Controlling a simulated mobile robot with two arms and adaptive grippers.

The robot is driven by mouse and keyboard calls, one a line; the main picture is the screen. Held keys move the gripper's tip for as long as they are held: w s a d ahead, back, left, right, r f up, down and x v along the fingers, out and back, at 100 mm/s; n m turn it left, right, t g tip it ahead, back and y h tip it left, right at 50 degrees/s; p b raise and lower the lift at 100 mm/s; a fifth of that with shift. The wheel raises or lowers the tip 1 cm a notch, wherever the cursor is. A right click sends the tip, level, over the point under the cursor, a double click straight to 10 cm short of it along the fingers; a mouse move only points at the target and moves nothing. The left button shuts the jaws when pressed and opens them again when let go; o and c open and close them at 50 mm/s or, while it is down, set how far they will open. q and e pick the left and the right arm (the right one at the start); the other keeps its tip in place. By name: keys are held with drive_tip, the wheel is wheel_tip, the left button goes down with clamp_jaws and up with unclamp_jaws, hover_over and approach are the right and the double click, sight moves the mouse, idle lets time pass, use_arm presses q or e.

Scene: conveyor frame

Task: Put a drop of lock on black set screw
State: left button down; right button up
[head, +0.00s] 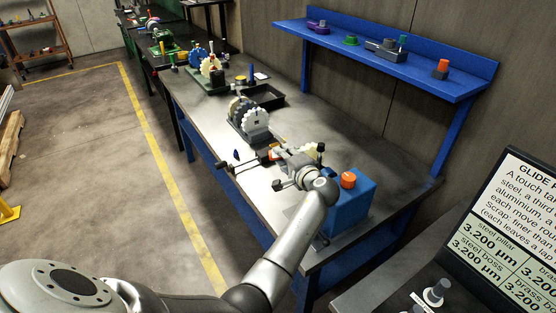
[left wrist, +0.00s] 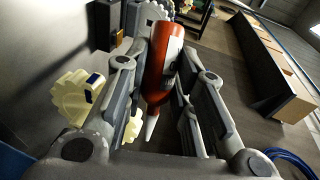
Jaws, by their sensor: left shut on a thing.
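My left gripper (head: 274,157) is over the near part of the workbench. The nozzle points to the bottom of that picture, clear of the fingers. In the head view, the gripper and arm mostly hide the bottle. I cannot make out the black set screw in either view. Cream toothed wheels (left wrist: 75,98) show beside the left finger, one with a blue mark. My right gripper is not in view.
A blue box (head: 352,205) with an orange knob (head: 348,180) stands right of my wrist. Grey toothed wheels (head: 255,122) and a black tray (head: 266,97) are farther back. A blue shelf (head: 390,55) with small parts overhangs the bench (head: 330,118). The bench right of the wheels looks clear.

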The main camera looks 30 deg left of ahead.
use_arm(q)
drive_tip(key=d+m+y, duration=0.1)
drive_tip(key=w+d+r+m+b, duration=0.1)
drive_tip(key=m, duration=0.1)
drive_tip(key=w+d+m+y+b, duration=0.1)
drive_tip(key=shift+w+d+r+m+y, duration=0.15)
drive_tip(key=shift+r+m+y, duration=0.15)
drive_tip(key=shift+m, duration=0.1)
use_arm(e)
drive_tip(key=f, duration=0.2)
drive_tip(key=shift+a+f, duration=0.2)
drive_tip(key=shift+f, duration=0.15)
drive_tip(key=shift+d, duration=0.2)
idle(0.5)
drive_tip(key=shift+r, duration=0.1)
use_arm(q)
drive_tip(key=s+a+n+h+p, duration=0.1)
drive_tip(key=n, duration=0.1)
drive_tip(key=s+a+n+h+p, duration=0.1)
drive_tip(key=n, duration=0.1)
drive_tip(key=shift+a+r+p, duration=0.2)
drive_tip(key=shift+a+p, duration=0.1)
drive_tip(key=shift+s+a+f+n+h, duration=0.15)
drive_tip(key=shift+a+n+h, duration=0.3)
drive_tip(key=shift+n, duration=0.35)
drive_tip(key=shift+d, duration=0.1)
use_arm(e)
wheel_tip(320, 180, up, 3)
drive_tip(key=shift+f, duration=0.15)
